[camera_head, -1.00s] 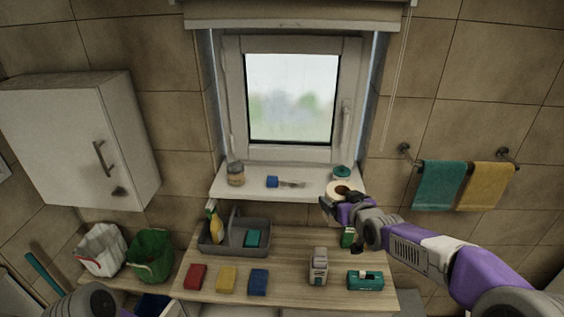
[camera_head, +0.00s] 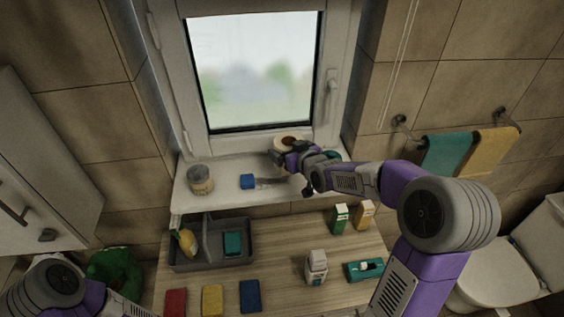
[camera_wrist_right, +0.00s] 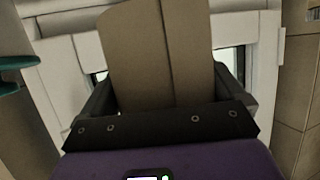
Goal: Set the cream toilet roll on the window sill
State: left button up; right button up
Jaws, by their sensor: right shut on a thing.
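The cream toilet roll (camera_head: 287,141) is at the back of the window sill (camera_head: 222,203), near the window frame. My right gripper (camera_head: 282,157) is shut on it from the front right. In the right wrist view the roll (camera_wrist_right: 162,55) shows as a tan shape between the two dark fingers (camera_wrist_right: 165,95). The gripper hides the roll's lower part, so I cannot tell whether it touches the sill. My left arm shows at the lower left of the head view, but its gripper is out of view.
On the sill stand a jar (camera_head: 200,180) at the left and a blue-handled brush (camera_head: 248,181) near the middle. A teal thing (camera_head: 333,155) is partly hidden behind my right arm. Below, the counter (camera_head: 290,232) holds a grey caddy (camera_head: 210,262), boxes and sponges.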

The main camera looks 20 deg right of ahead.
notch_tip(320, 180, down, 5)
jog(key=shift+w+f, duration=0.1)
dwell(0.4)
jog(key=shift+f, duration=0.15)
jog(key=o, duration=0.7)
jog(key=shift+r+p, duration=0.3)
jog(key=b+v, duration=0.1)
jog(key=v, duration=1.1)
